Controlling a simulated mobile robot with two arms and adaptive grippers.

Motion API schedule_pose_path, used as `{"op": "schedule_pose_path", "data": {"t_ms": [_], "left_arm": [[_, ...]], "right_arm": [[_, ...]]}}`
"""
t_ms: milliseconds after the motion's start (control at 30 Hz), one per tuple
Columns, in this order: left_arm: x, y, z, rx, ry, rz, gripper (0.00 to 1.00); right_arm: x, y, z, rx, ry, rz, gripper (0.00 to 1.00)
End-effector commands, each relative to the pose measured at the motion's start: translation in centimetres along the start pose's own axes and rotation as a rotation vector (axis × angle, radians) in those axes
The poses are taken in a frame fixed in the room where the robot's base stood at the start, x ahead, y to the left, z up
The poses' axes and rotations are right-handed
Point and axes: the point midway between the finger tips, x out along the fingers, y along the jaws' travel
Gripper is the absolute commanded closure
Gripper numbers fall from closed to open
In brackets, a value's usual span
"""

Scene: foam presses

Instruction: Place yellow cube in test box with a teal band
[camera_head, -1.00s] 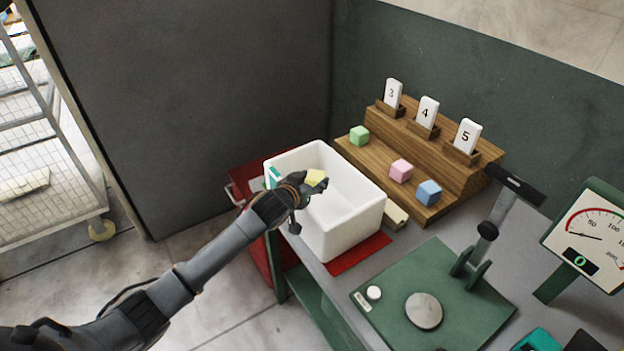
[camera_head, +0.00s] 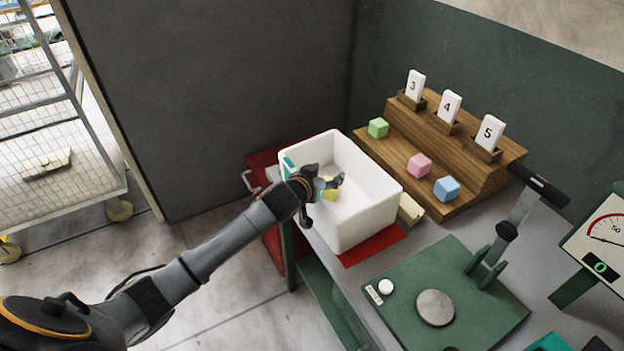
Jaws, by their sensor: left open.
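The white test box (camera_head: 368,225) stands on a red mat on the bench. A teal band (camera_head: 290,165) shows on its left rim, partly hidden by my left gripper. My left gripper (camera_head: 338,184) is over the box's opening, with its fingers apart. The yellow cube (camera_head: 330,192) shows inside the box, just below and behind the fingers, which partly cover it. It looks apart from them, but I cannot tell whether it rests on the box floor. My right gripper is not in view.
A green lever press (camera_head: 470,295) and a dial gauge (camera_head: 600,240) stand at right. A wire cart (camera_head: 60,150) is at left.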

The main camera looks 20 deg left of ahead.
Motion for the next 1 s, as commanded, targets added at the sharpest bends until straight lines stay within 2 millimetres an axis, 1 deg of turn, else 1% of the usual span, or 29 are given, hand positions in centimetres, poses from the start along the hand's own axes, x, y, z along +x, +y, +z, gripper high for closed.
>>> {"op": "schedule_pose_path", "data": {"t_ms": [33,300,500,600,700,1000], "left_arm": [[-0.9,0.0,0.1,0.001,0.002,0.001,0.40],[-5.7,0.0,-0.2,0.000,0.009,0.001,0.40],[-8.6,-0.1,-0.4,0.000,0.011,0.000,0.40],[-9.4,-0.1,-0.5,0.000,0.012,0.000,0.40],[-9.9,-0.1,-0.5,0.000,0.012,-0.001,0.40],[-10.1,-0.1,-0.6,0.000,0.013,-0.001,0.40]], "right_arm": [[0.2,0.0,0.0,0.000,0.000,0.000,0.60],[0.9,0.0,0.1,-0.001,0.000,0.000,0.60],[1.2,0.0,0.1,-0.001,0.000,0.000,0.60],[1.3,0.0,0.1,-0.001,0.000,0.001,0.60],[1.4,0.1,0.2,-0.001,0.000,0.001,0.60],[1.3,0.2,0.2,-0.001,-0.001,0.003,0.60]]}}
